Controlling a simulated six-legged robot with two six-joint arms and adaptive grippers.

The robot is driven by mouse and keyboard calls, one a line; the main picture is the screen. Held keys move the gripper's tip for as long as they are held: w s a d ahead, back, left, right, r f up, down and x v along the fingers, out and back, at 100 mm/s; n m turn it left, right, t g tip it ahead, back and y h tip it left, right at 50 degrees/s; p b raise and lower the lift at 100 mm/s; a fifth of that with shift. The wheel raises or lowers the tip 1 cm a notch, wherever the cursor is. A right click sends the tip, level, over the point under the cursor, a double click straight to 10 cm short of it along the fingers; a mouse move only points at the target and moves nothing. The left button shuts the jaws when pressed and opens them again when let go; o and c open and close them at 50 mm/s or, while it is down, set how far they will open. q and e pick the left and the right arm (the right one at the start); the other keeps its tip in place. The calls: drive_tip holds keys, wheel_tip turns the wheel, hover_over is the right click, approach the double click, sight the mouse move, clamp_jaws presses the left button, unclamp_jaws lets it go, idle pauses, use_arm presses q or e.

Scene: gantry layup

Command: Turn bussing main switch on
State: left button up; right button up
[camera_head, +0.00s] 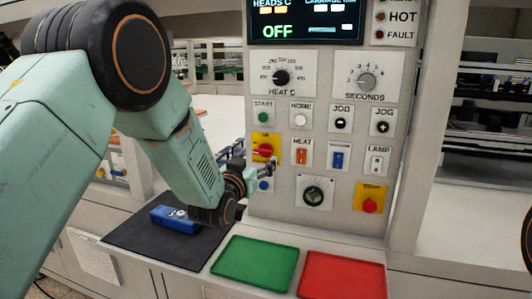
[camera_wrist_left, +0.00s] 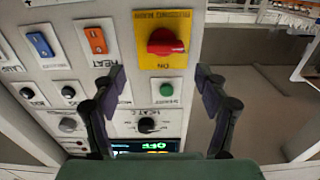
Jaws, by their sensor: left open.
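The main switch, a red rotary knob (camera_head: 265,149) on a yellow plate, is at the left edge of the control panel. In the left wrist view, which is upside down, the red knob (camera_wrist_left: 165,42) sits on its yellow plate with "ON" lettered beside it. My left gripper (camera_head: 253,161) is in front of the panel by this switch. Its two dark fingers (camera_wrist_left: 160,80) are spread apart and empty, with the knob lying beyond the gap between them. No contact with the knob shows. The panel display (camera_head: 303,22) reads OFF. My right gripper is out of view.
Close by are the green START button (camera_head: 263,117), orange HEAT rocker (camera_head: 302,156), blue rocker (camera_head: 338,158) and a red button on yellow (camera_head: 369,205). Green (camera_head: 238,266) and red (camera_head: 326,276) trays lie below. A blue block (camera_head: 172,221) rests on a dark mat (camera_head: 130,238).

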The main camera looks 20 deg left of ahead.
sight(261, 153)
use_arm(q)
drive_tip(key=w, duration=0.3)
drive_tip(key=w+a, duration=0.1)
drive_tip(key=w, duration=0.1)
drive_tip(key=shift+a+f, duration=0.1)
drive_tip(key=shift+f, duration=0.3)
drive_tip(key=shift+w, duration=0.3)
drive_tip(key=shift+w+d+r, duration=0.25)
drive_tip(key=shift+d+r, duration=0.05)
drive_tip(key=shift+d, duration=0.2)
drive_tip(key=shift+w+a+f, duration=0.25)
drive_tip(key=shift+w+a, duration=0.05)
drive_tip(key=shift+a, duration=0.05)
drive_tip(key=shift+s+d+r, duration=0.15)
drive_tip(key=shift+d+r, duration=0.05)
drive_tip(key=shift+d, duration=0.1)
drive_tip(key=c, duration=0.5)
drive_tip(key=shift+c, duration=0.5)
drive_tip(key=shift+a, duration=0.2)
drive_tip(key=c, duration=0.3)
drive_tip(key=shift+d, duration=0.15)
drive_tip(key=shift+c, duration=1.3)
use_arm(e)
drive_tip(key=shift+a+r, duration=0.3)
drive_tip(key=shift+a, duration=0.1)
